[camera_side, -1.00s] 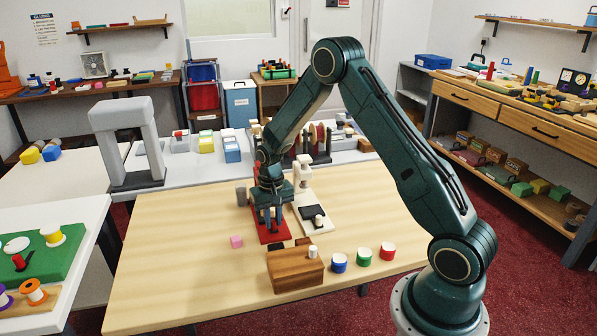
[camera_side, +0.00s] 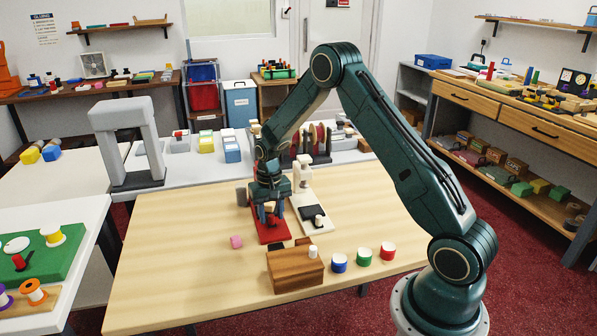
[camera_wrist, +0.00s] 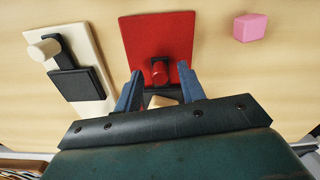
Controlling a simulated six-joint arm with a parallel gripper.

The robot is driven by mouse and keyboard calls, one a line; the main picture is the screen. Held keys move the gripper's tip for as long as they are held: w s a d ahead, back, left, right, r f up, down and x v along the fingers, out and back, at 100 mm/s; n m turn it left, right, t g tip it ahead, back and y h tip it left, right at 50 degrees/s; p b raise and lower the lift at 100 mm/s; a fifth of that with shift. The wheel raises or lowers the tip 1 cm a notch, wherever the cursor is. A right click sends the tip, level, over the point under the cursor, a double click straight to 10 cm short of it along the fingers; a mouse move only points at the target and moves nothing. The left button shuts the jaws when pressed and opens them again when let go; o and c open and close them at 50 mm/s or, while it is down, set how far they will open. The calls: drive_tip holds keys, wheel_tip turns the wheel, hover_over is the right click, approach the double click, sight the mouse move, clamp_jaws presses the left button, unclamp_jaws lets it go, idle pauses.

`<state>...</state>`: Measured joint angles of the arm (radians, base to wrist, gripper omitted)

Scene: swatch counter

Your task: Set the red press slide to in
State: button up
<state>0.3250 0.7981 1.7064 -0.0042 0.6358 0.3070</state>
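The red press (camera_side: 272,236) is a flat red plate on the wooden table. In the wrist view the plate (camera_wrist: 143,40) carries a dark slide part with a short red knob (camera_wrist: 160,72). My gripper (camera_side: 267,218) is over the far part of the plate. In the wrist view my gripper (camera_wrist: 160,75) has its two blue fingers apart, one on each side of the knob, with gaps visible. A tan piece (camera_wrist: 162,101) shows between the fingers. The slide's far end is hidden by my gripper.
A white press (camera_side: 316,226) with a black slide and pale knob stands close to the right. A pink cube (camera_side: 236,242) lies left of the red plate. A wooden block (camera_side: 296,270) and blue, green and red-sided spools (camera_side: 364,257) are in front. The table's left side is clear.

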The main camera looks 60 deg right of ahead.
drive_tip(key=shift+r, duration=0.1)
wheel_tip(320, 180, up, 14)
idle(0.7)
drive_tip(key=shift+f, duration=0.2)
drive_tip(key=a+m+h, duration=0.1)
drive_tip(key=a+m, duration=0.1)
drive_tip(key=m, duration=0.1)
drive_tip(key=a+m+h, duration=0.2)
drive_tip(key=m, duration=0.2)
drive_tip(key=a+f+m+h, duration=0.1)
drive_tip(key=a+m, duration=0.1)
drive_tip(key=m, duration=0.1)
drive_tip(key=shift+m+h, duration=0.3)
drive_tip(key=shift+m, duration=0.1)
drive_tip(key=shift+d+f, duration=0.1)
drive_tip(key=x, duration=1.3)
drive_tip(key=shift+f, duration=0.3)
